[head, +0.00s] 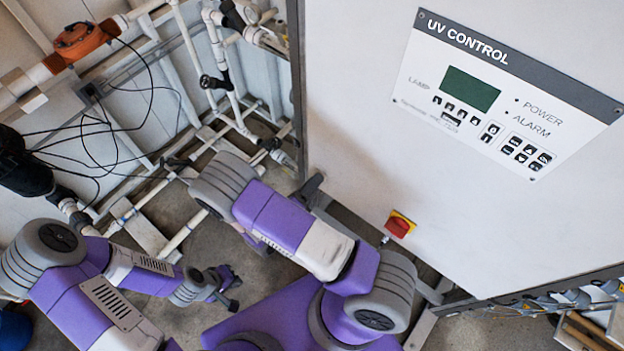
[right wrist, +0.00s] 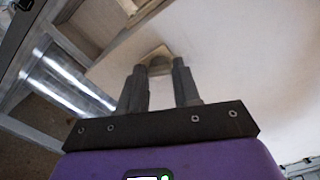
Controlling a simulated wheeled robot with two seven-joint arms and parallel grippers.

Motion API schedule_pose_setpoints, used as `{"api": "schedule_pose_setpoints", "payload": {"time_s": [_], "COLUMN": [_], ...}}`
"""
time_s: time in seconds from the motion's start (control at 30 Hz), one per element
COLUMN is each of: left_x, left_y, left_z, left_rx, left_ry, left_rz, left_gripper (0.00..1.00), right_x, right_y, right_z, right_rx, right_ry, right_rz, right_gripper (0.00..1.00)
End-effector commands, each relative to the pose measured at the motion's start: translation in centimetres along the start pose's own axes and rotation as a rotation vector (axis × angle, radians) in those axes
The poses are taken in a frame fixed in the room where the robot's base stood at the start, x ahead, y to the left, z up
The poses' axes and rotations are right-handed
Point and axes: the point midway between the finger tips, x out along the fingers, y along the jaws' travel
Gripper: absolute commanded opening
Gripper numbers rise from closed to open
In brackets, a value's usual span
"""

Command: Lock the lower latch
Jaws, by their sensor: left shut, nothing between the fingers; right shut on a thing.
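The lower latch (right wrist: 154,55) is a small pale beige piece on the light panel in the right wrist view. My right gripper (right wrist: 158,70) has its two dark fingers on either side of it and is shut on it. The fingertips partly cover the latch, so its exact turn is hard to tell. My left gripper (head: 229,289) is shut and empty, low above the floor and away from the cabinet.
The white UV control cabinet (head: 360,120) fills the right side, with a red-and-yellow switch (head: 400,224) near its lower edge. White pipes (head: 190,45) and black cables stand along the left wall. Grey floor (head: 190,245) shows between the arms.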

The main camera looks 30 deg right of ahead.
Motion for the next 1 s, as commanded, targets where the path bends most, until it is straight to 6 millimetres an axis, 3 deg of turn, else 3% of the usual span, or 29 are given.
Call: {"api": "schedule_pose_setpoints", "payload": {"time_s": [0.5, 1.0], "left_x": [-1.9, -2.1], "left_y": [0.7, 0.8], "left_z": [0.1, 0.1], "left_rx": [0.0, 0.0], "left_ry": [0.0, 0.0], "left_rz": [0.0, 0.0], "left_gripper": [0.0, 0.0], "right_x": [0.0, 0.0], "right_y": [-0.1, 0.0], "right_z": [0.0, -0.1], "right_rx": [-0.367, -0.453], "right_ry": [0.002, 0.002], "right_rz": [0.0, 0.0], "right_gripper": [0.01, 0.01]}}
